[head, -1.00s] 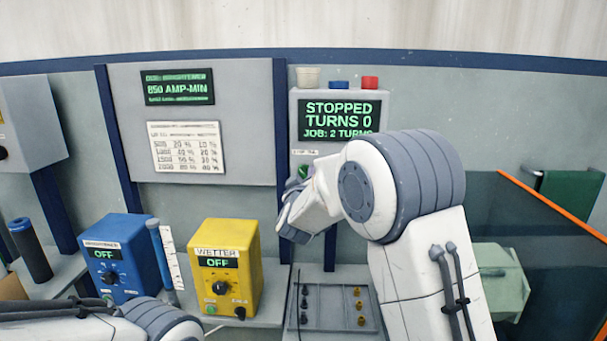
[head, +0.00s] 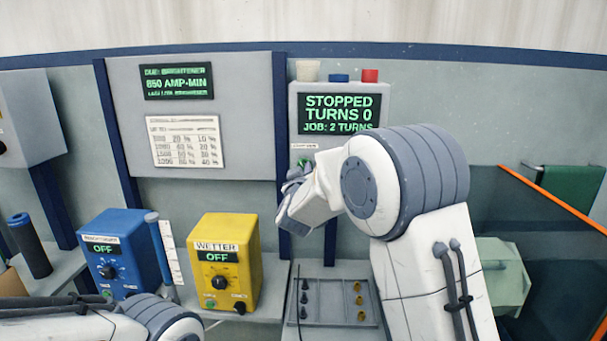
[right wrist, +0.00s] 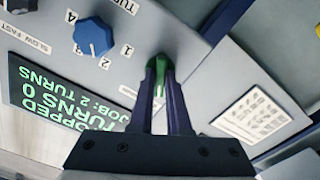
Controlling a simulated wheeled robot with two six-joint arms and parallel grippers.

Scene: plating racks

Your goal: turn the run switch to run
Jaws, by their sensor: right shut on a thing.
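The control box (head: 385,103) stands at the back, with a screen (head: 339,114) reading STOPPED, TURNS 0, JOB: 2 TURNS. Its green switch handle shows as a small patch (head: 303,162) in the head view, mostly hidden by my right gripper (head: 297,175). In the right wrist view, the fingers of my right gripper (right wrist: 160,80) are shut on the green switch handle (right wrist: 158,64). Its label and exact setting are hidden. My left forearm shows at the bottom left of the head view, but its gripper is out of view.
A blue numbered knob (right wrist: 94,37) sits close beside the switch on the panel. A blue box (head: 120,255) and a yellow WETTER box (head: 228,265), both reading OFF, stand left. A grey tray (head: 337,318) with small parts lies below my right arm.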

